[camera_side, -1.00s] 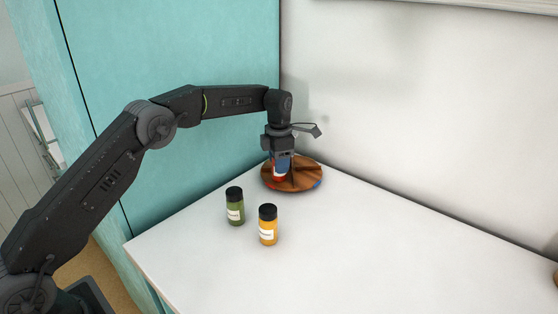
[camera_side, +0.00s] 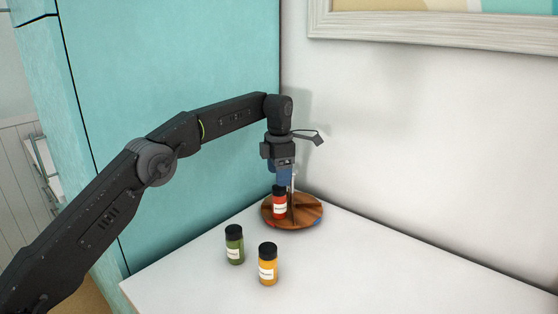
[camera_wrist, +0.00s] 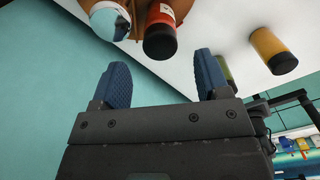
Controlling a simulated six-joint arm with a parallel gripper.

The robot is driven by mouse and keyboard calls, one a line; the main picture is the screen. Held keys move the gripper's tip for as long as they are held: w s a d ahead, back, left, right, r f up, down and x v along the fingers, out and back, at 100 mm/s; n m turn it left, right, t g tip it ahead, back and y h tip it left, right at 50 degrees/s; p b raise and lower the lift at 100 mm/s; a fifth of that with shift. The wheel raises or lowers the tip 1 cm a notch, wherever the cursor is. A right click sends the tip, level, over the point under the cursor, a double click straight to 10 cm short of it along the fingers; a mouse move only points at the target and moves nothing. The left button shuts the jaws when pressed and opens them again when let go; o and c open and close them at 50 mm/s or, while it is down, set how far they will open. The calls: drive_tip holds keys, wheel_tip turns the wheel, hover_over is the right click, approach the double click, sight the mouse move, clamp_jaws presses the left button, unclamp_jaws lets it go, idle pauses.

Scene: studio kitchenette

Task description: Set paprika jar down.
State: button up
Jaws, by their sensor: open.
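The paprika jar (camera_side: 279,204), red with a black lid and a white label, stands upright on the round wooden turntable (camera_side: 309,217) in the back corner of the counter. My gripper (camera_side: 283,184) is just above the jar's lid, pointing down. In the wrist view my gripper (camera_wrist: 162,85) has its two blue fingers apart with nothing between them. The paprika jar (camera_wrist: 160,32) shows there beyond the fingertips, apart from them. The turntable is divided by low wooden ribs, and coloured marks show on its edge.
A green jar (camera_side: 234,246) and an orange jar (camera_side: 268,265) stand upright on the white counter in front of the turntable. A teal panel (camera_side: 180,80) rises behind and left. The counter's right side (camera_side: 420,275) is clear. A pale-framed picture (camera_side: 430,40) hangs on the wall.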

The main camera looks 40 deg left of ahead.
wheel_tip(320, 180, up, 3)
drive_tip(key=shift+w+f, duration=0.1)
drive_tip(key=shift+f, duration=0.05)
drive_tip(key=shift+r, duration=0.65)
